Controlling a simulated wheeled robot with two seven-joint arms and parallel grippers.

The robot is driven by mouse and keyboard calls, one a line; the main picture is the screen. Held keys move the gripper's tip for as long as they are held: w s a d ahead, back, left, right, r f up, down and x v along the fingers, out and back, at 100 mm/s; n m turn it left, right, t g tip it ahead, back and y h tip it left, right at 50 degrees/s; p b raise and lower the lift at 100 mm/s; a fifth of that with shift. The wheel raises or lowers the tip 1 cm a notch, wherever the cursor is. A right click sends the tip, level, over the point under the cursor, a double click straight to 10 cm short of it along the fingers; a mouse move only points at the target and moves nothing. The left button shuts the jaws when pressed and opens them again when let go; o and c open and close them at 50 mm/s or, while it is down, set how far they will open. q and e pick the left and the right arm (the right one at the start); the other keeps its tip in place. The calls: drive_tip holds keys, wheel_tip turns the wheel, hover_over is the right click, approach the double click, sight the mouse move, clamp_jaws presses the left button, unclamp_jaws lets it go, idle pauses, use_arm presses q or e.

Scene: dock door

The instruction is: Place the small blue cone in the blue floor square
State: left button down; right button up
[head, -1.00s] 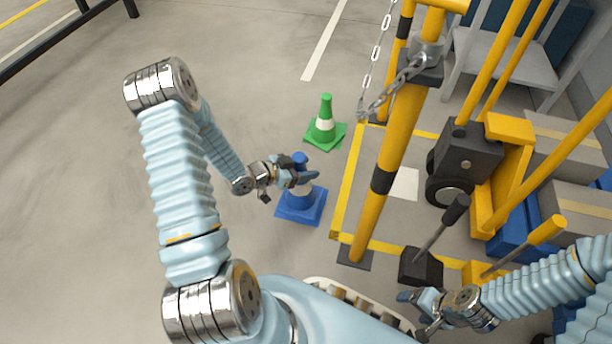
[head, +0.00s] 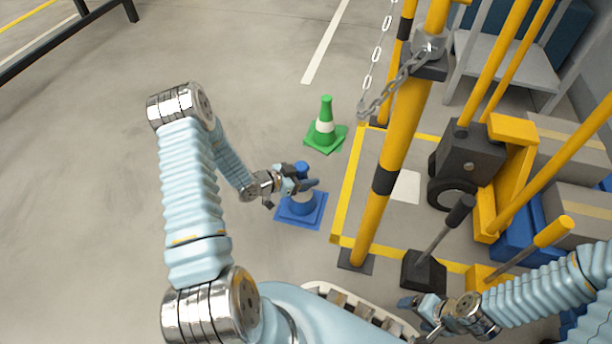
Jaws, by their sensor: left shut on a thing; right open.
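The small blue cone (head: 302,208) stands upright just left of the yellow floor line. My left gripper (head: 303,185) is shut on its upper part, with the cone's tip showing above the fingers. The cone's square base lies over a blue patch of floor, and a blue border (head: 298,224) shows around its near side. The rest of the blue floor square is hidden under the cone. I cannot tell whether the base touches the floor. My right gripper (head: 420,315) is open and empty at the lower right, near a black lever block.
A green cone (head: 325,136) with a white band stands just behind the blue one. A yellow post (head: 388,170) with a chain (head: 395,84) rises to the right. A black-and-yellow cart (head: 468,160) and levers stand beyond it. The floor at left is clear.

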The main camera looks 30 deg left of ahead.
use_arm(q)
drive_tip(key=shift+c, duration=2)
unclamp_jaws()
drive_tip(key=shift+s+a+r, duration=0.15)
drive_tip(key=shift+s+r, duration=0.05)
drive_tip(key=shift+r, duration=0.05)
drive_tip(key=p+v, duration=0.2)
drive_tip(key=v, duration=0.9)
drive_tip(key=shift+s, duration=0.25)
drive_tip(key=shift+a, duration=0.1)
